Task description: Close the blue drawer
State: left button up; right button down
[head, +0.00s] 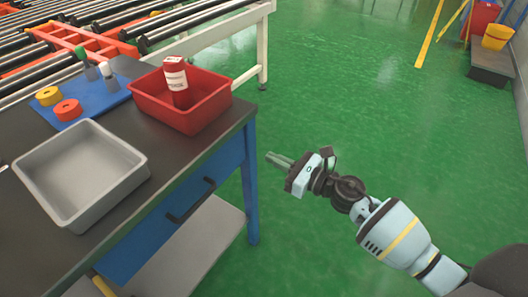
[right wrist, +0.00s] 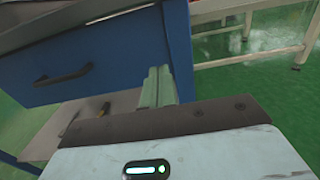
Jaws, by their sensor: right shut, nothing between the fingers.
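The blue drawer (head: 150,240) is in the front of the dark-topped workbench, with a black handle (head: 190,200). The right wrist view shows its blue front (right wrist: 120,55) and the handle (right wrist: 62,75). I cannot tell how far the drawer stands out. My right gripper (head: 277,160) is shut and empty, in the air to the right of the bench's blue corner leg. In the right wrist view its fingers (right wrist: 158,85) appear in front of the blue front's right end; contact is not clear. My left gripper is not in view.
On the bench top stand a grey tray (head: 134,178), a red bin (head: 215,108) holding a red bottle (head: 175,75), and a blue mat (head: 112,101) with tape rolls and markers. A lower shelf (head: 205,245) sits below. Roller conveyors are behind; green floor (head: 320,80) is clear to the right.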

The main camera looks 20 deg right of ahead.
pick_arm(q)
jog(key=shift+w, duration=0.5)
pick_arm(e)
jog(key=shift+v, duration=2.95)
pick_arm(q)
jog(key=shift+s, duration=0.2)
pick_arm(e)
jog(key=shift+d+f, duration=0.1)
pick_arm(q)
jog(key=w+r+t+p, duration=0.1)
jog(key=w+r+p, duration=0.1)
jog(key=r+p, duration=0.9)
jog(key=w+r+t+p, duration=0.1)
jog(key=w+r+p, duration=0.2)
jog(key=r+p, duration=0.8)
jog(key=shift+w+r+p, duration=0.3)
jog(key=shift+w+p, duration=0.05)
jog(key=shift+p, duration=0.15)
pick_arm(e)
jog(key=s+a+n+g+h, duration=0.2)
jog(key=s+n+g+h, duration=0.3)
jog(key=s+n, duration=2.5)
jog(key=s+h, duration=0.4)
jog(key=s, duration=0.4)
jog(key=shift+s+a+r, duration=0.15)
jog(key=shift+s+r, duration=0.2)
